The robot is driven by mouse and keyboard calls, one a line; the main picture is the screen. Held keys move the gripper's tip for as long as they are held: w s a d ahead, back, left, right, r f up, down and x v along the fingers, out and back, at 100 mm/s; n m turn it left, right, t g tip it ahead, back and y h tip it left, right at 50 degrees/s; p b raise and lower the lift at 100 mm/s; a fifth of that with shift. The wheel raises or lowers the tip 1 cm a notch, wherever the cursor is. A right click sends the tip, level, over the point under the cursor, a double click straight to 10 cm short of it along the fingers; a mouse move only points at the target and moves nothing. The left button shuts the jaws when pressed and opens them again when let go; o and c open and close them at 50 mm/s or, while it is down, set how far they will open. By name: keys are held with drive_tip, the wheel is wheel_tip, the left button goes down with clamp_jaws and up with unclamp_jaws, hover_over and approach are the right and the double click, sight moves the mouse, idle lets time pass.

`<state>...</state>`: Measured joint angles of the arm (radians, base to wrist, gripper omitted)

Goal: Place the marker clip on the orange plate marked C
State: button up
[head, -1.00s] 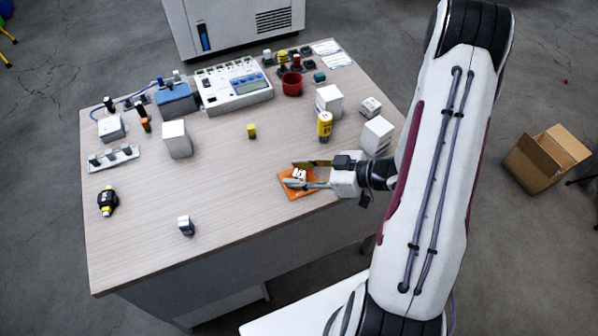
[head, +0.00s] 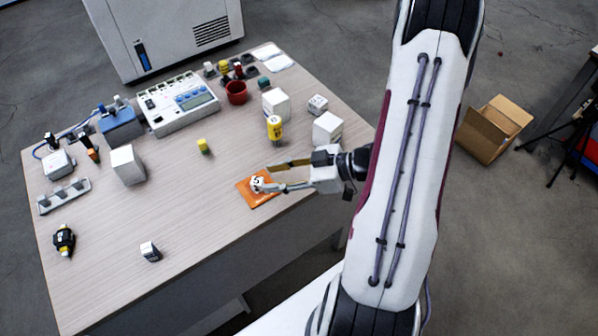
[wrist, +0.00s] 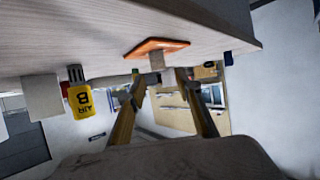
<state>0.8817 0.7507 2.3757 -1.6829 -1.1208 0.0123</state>
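The orange plate (head: 265,199) lies flat near the table's front edge; it also shows in the wrist view (wrist: 172,44). A small whitish piece that looks like the marker clip (head: 257,184) rests on it. In the wrist view the clip (wrist: 156,61) shows as a small pale block against the plate. My gripper (head: 270,177) is to the right of the clip, with its two fingers spread. In the wrist view my gripper (wrist: 159,78) is open, and the clip sits just beyond and between the fingertips. The letter on the plate cannot be read.
A yellow cylinder (head: 274,128) and white boxes (head: 327,128) stand behind my gripper. A small yellow block (head: 203,146) is farther left. A grey-white block (head: 150,251) and a black-yellow item (head: 64,240) lie left. The tabletop left of the plate is mostly clear.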

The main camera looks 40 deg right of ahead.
drive_tip(key=shift+v, duration=3.15)
drive_tip(key=shift+w+d, duration=0.2)
drive_tip(key=shift+w, duration=0.2)
drive_tip(key=w+d+r+m+h, duration=0.1)
drive_tip(key=w+d+r+h, duration=0.5)
drive_tip(key=w+d+h, duration=0.15)
wheel_tip(320, 180, up, 11)
drive_tip(key=m+h, duration=0.4)
drive_tip(key=h, duration=0.1)
drive_tip(key=s+a+r+m+g+y, duration=0.1)
drive_tip(key=s+a+r+m, duration=0.1)
drive_tip(key=s+a, duration=0.8)
drive_tip(key=s+a+r+m+g+y, duration=0.2)
drive_tip(key=s+a+r, duration=0.1)
drive_tip(key=s+a, duration=0.7)
drive_tip(key=shift+s+a, duration=0.2)
drive_tip(key=shift+a, duration=0.35)
